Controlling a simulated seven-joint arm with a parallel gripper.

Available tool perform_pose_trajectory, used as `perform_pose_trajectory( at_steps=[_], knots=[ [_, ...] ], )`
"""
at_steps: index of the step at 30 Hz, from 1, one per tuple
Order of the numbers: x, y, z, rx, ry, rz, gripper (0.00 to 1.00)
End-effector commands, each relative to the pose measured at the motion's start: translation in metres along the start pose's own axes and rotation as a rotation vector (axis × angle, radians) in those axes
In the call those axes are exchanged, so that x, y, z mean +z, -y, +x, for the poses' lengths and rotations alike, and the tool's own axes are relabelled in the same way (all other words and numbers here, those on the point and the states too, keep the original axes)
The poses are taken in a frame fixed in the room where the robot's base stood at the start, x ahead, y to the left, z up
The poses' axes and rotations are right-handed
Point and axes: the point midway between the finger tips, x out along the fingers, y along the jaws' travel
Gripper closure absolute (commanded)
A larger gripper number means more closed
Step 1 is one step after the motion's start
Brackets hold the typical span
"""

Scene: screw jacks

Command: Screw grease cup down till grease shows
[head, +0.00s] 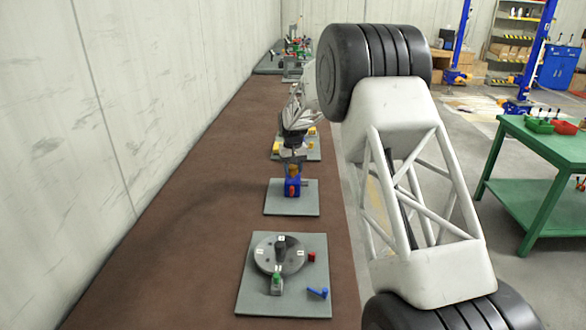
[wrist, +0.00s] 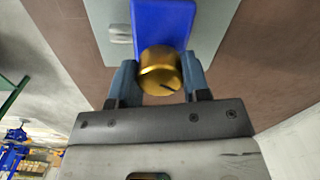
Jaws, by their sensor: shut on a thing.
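The brass grease cup (wrist: 160,72) is a round knurled cap with a dark line on its face, seen in the wrist view. It sits against a blue block (wrist: 160,22); the block also shows in the head view (head: 292,188) on a grey plate (head: 291,209). My gripper (wrist: 158,80) has one finger on each side of the cup and is shut on it. In the head view my gripper is small and partly hidden above the block. I cannot see any grease in either view.
A grey plate with a round dial (head: 279,254), a red block and a blue handle lies nearer on the brown bench (head: 185,235). Another plate with yellow parts (head: 311,146) stands behind. A wall (head: 150,80) runs along the left. A green table (head: 540,190) stands right.

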Motion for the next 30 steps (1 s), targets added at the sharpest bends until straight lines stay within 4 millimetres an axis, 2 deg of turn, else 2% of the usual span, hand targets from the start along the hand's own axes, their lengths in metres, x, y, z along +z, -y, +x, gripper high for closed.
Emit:
perform_pose_trajectory(
  at_steps=[15,22,30],
  knots=[
    [-0.0012,-0.0001,-0.0036,-0.001,-0.005,0.418,0.81],
    [-0.0016,-0.0002,-0.0043,-0.001,-0.006,0.501,0.81],
    [-0.0018,-0.0003,-0.0051,-0.002,-0.007,0.520,0.80]
  ],
)
